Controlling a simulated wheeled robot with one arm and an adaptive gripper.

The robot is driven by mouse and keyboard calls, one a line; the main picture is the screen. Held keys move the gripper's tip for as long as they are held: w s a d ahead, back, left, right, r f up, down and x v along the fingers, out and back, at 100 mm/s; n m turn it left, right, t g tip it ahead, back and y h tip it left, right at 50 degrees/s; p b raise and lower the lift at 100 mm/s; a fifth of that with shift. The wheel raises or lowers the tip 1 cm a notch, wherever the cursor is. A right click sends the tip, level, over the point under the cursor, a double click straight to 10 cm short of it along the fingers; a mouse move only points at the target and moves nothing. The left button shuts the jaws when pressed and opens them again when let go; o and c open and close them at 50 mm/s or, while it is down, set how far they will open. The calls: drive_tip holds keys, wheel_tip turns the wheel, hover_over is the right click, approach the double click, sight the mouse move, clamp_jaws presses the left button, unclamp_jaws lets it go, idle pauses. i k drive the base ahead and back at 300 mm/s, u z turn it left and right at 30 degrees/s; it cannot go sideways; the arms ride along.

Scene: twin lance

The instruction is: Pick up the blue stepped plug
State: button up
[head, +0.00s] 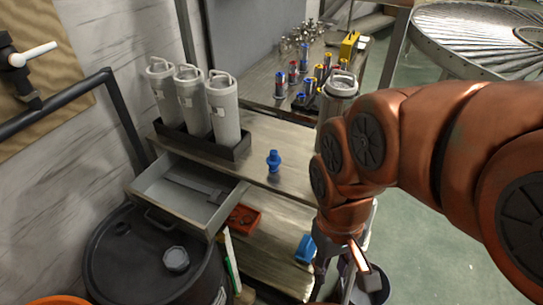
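The blue stepped plug (273,161) stands upright on the bench top (262,131), near its front edge and right of the open drawer. Its wide collar and narrower top show, with a grey part at its foot. My gripper (334,287) hangs low at the bottom of the head view, to the right of the plug and in front of the bench, apart from it. Its fingers look spread with nothing seen between them. The fingertips are partly cut off by the frame's lower edge.
Three grey canisters (190,98) stand in a black tray at the bench's left; another canister (340,85) stands at right. The open drawer (176,192) juts out above a black drum (120,262). Red (243,217) and blue (306,248) items lie on the lower shelf.

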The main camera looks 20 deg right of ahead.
sight(273, 161)
drive_tip(key=u, duration=1.6)
drive_tip(key=k, duration=0.9)
drive_tip(key=z, duration=0.5)
drive_tip(key=i, duration=0.5)
drive_tip(key=u, duration=0.05)
